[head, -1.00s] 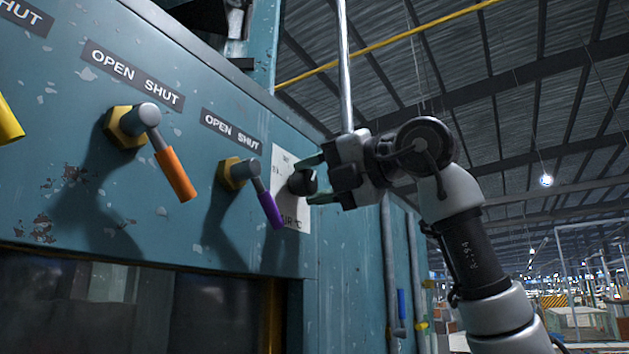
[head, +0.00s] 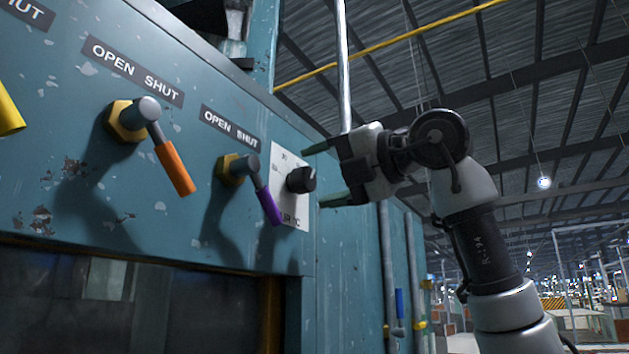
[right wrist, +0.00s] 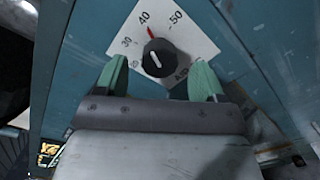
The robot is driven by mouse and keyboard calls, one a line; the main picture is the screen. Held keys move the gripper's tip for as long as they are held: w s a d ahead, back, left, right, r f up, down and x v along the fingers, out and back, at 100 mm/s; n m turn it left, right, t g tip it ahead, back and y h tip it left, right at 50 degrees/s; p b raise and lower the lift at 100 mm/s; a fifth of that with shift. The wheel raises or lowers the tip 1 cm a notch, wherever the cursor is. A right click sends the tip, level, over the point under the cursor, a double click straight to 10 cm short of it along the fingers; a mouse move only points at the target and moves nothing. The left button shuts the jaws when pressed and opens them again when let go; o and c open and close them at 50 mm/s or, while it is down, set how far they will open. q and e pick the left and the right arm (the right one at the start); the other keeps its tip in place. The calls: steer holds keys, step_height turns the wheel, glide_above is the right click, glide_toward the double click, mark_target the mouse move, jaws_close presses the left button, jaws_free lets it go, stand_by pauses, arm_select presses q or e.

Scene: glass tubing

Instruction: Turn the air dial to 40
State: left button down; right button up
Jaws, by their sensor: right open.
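The air dial is a black round knob (head: 301,179) on a white plate (head: 284,213) at the right end of the teal panel. In the right wrist view the knob (right wrist: 159,58) has a short white line on its face. The plate (right wrist: 196,46) shows 30, 40 and 50, with a red mark above the knob close to 40. I cannot tell the exact reading. My right gripper (head: 322,174) is open and empty, its green fingers just off the panel, above and below the knob's level and apart from it. My left gripper is out of view.
Left of the dial are valve levers labelled OPEN SHUT, with purple (head: 268,206), orange (head: 175,169) and yellow (head: 8,116) handles. The purple one is closest to the dial. A vertical metal pipe (head: 343,70) rises behind my gripper. Open room lies to the right.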

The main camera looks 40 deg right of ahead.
steer(key=b+v, duration=0.2)
steer(key=v, duration=0.7)
steer(key=shift+d, duration=0.15)
